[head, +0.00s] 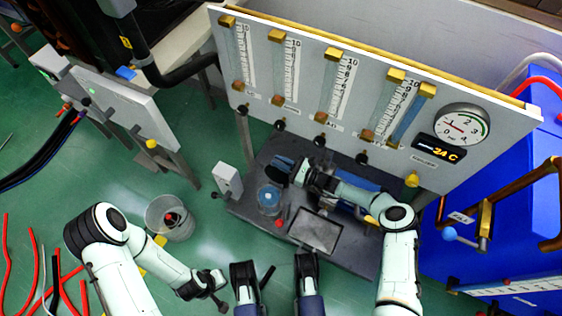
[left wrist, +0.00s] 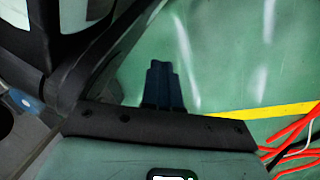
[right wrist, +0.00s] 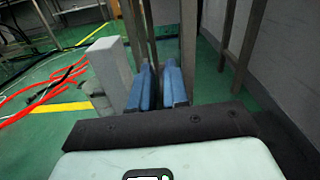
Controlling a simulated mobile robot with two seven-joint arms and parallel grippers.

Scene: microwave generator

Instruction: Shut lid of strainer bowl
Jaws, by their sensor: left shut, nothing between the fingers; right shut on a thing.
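A small clear round vessel with blue inside (head: 270,198) stands on the dark platform at its left side; it looks like the strainer bowl. I cannot make out its lid clearly. My right gripper (head: 281,164) is just above and behind the vessel in the head view. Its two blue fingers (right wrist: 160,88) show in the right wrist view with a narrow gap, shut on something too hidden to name. My left gripper (head: 218,285) is low at the front, away from the platform. Its blue fingers (left wrist: 162,82) are together and empty over green floor.
A gauge panel (head: 300,75) stands behind the dark platform (head: 362,248). A grey box (head: 228,180), also in the right wrist view (right wrist: 108,72), stands left of the vessel. A bucket (head: 157,210) is on the floor at left. A blue cabinet (head: 515,215) stands right.

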